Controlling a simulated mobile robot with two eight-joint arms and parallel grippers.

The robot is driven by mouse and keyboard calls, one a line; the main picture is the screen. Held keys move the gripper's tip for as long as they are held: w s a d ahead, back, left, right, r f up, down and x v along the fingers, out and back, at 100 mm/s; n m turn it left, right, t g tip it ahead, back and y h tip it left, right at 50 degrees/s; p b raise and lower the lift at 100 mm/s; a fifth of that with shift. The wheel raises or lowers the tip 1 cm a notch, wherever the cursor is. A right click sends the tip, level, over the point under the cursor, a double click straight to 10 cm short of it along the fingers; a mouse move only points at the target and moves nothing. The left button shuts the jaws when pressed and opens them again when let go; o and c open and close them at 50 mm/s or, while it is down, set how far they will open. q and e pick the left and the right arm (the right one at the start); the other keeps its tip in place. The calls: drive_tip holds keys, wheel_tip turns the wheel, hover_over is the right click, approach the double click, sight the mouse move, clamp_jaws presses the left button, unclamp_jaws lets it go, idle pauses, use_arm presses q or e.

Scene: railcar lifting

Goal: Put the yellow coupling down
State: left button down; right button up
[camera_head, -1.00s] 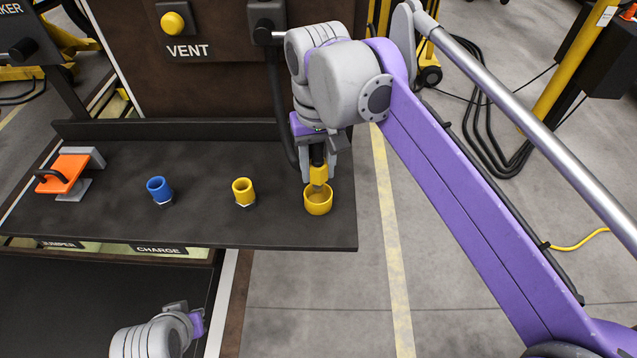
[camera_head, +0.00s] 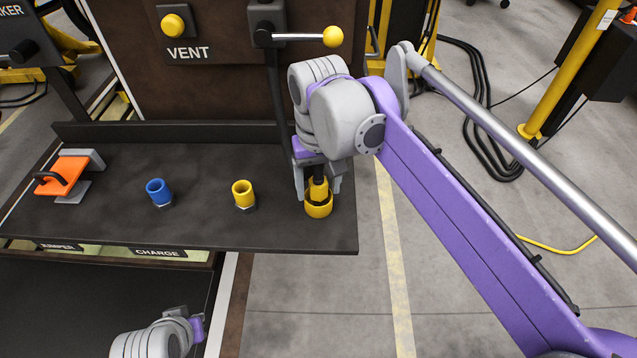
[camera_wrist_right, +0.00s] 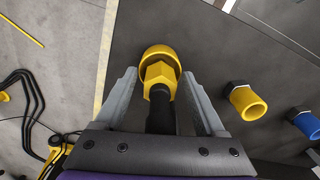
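The yellow coupling (camera_head: 318,190), on the end of a black hose, sits upright in a round yellow cup (camera_head: 319,210) near the right end of the dark shelf. In the right wrist view the coupling (camera_wrist_right: 159,77) has its lower end inside the cup (camera_wrist_right: 160,53). My right gripper (camera_head: 318,192) is around the coupling from above. Its fingers stand apart, with gaps on both sides of the coupling in the wrist view (camera_wrist_right: 158,80). My left gripper (camera_head: 190,322) is low at the left, and its fingers cannot be made out.
On the dark shelf (camera_head: 110,215) stand a yellow fitting (camera_head: 243,194), a blue fitting (camera_head: 159,192) and an orange clamp-like piece (camera_head: 64,175). A lever with a yellow knob (camera_head: 333,37) sticks out from the panel above my right wrist. Open floor lies right of the shelf.

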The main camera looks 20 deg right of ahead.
wheel_tip(320, 180, up, 12)
drive_tip(key=shift+r+p, duration=0.2)
drive_tip(key=shift+p, duration=0.5)
